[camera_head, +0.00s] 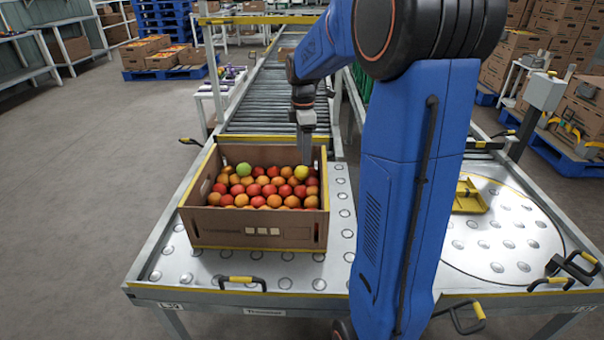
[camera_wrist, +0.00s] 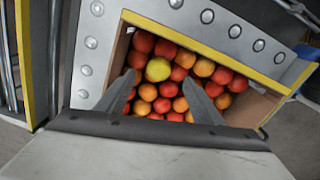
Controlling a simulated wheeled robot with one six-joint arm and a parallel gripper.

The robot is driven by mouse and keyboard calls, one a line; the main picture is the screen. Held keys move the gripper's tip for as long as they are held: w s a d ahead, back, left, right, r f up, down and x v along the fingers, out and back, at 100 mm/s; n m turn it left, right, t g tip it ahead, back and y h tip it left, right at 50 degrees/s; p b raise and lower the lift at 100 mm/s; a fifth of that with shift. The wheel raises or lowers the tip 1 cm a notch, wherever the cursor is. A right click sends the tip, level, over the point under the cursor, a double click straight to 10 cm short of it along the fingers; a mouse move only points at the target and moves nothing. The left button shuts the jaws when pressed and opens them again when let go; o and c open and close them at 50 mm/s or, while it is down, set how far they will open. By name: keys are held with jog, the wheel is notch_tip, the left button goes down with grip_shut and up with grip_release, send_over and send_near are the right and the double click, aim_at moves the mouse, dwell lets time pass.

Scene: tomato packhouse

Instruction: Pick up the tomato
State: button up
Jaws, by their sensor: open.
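Many red and orange tomatoes (camera_head: 262,190) fill a cardboard box (camera_head: 258,228) on the metal ball-transfer table. A yellow tomato (camera_head: 301,172) lies at the box's back right, and a green one (camera_head: 243,169) at the back left. My gripper (camera_head: 306,160) points down above the back right of the box, close over the yellow tomato. In the wrist view my gripper (camera_wrist: 160,90) has its two fingers spread apart, with nothing held. The yellow tomato (camera_wrist: 158,69) shows just beyond and between the fingertips, among red and orange ones.
The box walls (camera_wrist: 256,108) stand around the tomatoes. A roller conveyor (camera_head: 266,100) runs away behind the box. A yellow tray (camera_head: 469,197) lies on the round plate at right. Yellow-and-black handles (camera_head: 242,281) line the table's front edge. Table surface beside the box is clear.

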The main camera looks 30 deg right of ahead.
aim_at(302, 167)
jog(key=shift+w+a+f, duration=0.1)
jog(key=shift+f, duration=1.8)
jog(key=shift+w+a+f, duration=0.1)
jog(key=shift+f, duration=1.8)
jog(key=c, duration=0.8)
